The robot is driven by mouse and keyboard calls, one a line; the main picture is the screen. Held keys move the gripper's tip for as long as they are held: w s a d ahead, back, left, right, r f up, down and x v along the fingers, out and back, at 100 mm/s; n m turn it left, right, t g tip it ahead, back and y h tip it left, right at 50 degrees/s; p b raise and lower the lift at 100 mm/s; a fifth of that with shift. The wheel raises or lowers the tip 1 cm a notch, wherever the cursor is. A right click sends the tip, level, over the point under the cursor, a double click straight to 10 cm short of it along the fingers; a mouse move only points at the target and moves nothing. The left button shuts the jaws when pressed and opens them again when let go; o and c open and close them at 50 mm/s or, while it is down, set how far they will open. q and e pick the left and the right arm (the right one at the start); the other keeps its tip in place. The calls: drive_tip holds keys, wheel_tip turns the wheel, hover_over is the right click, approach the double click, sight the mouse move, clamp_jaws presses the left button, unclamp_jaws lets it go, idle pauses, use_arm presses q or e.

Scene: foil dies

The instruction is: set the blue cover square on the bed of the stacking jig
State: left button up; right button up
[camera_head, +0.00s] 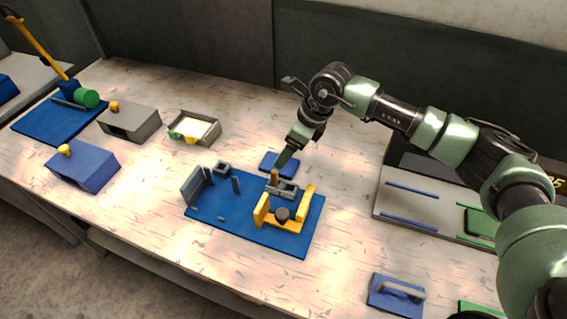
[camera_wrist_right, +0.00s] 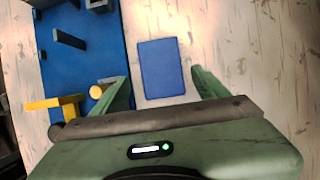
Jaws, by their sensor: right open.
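The blue cover, seen as a flat blue rectangle (camera_head: 280,165), lies on the table just behind the stacking jig. It shows whole in the right wrist view (camera_wrist_right: 161,66). The stacking jig has a blue base (camera_head: 232,222) with grey upright walls at its left and back, and a yellow frame with a dark knob at its right. Part of the jig base (camera_wrist_right: 83,52) fills the left of the wrist view. My right gripper (camera_head: 286,158) is open and empty above the cover, pointing down. In the wrist view its two green fingers are apart, on either side of the cover's near end.
A grey tray (camera_head: 216,131), a grey box (camera_head: 131,122) and a blue box (camera_head: 85,169) with yellow knobs stand left. A blue block with a grey handle (camera_head: 395,299) lies front right. A grey panel with coloured rails (camera_head: 420,213) is at right. Bare table surrounds the cover's right side.

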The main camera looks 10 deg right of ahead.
sight(288, 171)
drive_tip(key=p+x, duration=0.1)
drive_tip(key=x, duration=0.1)
drive_tip(key=p+x, duration=0.1)
drive_tip(key=x, duration=0.1)
drive_tip(key=shift+s+d+f, duration=0.1)
drive_tip(key=shift+d+f, duration=0.05)
drive_tip(key=shift+f, duration=0.75)
drive_tip(key=c, duration=1.3)
drive_tip(key=shift+r, duration=0.1)
